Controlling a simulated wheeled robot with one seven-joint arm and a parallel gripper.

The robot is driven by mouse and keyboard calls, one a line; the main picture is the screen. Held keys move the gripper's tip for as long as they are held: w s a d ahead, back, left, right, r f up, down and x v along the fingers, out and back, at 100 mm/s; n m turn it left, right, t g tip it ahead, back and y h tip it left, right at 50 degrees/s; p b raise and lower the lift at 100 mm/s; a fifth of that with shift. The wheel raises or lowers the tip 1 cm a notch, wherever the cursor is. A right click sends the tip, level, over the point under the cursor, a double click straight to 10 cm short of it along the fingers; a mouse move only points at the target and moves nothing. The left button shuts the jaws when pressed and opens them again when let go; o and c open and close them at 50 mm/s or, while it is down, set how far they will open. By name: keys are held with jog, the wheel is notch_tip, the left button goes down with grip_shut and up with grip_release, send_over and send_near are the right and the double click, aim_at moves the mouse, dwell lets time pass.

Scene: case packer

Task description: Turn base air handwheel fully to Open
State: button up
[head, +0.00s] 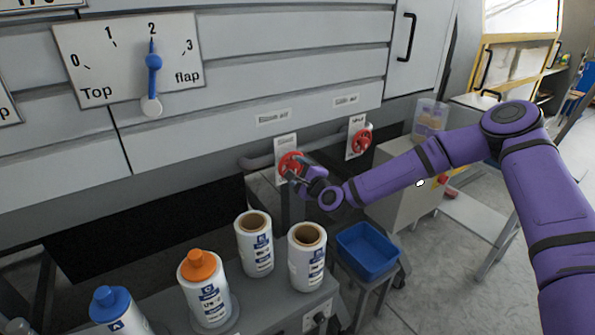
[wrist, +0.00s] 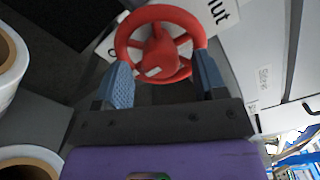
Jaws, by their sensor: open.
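A red handwheel (head: 290,162) sits on a white plate on the machine front, left of a second red handwheel (head: 361,141). The labels (head: 273,117) above them are too blurred to read surely. My gripper (head: 301,173) is at the left wheel. In the wrist view, the red wheel (wrist: 155,61) with its spokes and hub lies between the two blue-grey fingers of my gripper (wrist: 165,77), open with one finger at each side of the rim. I cannot tell whether they touch it. The plate behind shows letters ending in "hut"; any pointer is hidden.
White bottles with orange (head: 201,265) and blue (head: 111,301) caps and two open white rolls (head: 307,257) stand on a grey surface at the front. A blue bin (head: 368,251) is right of them. A Top flap dial (head: 130,60) is at upper left.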

jog(key=v, duration=1)
jog(key=shift+d, duration=0.1)
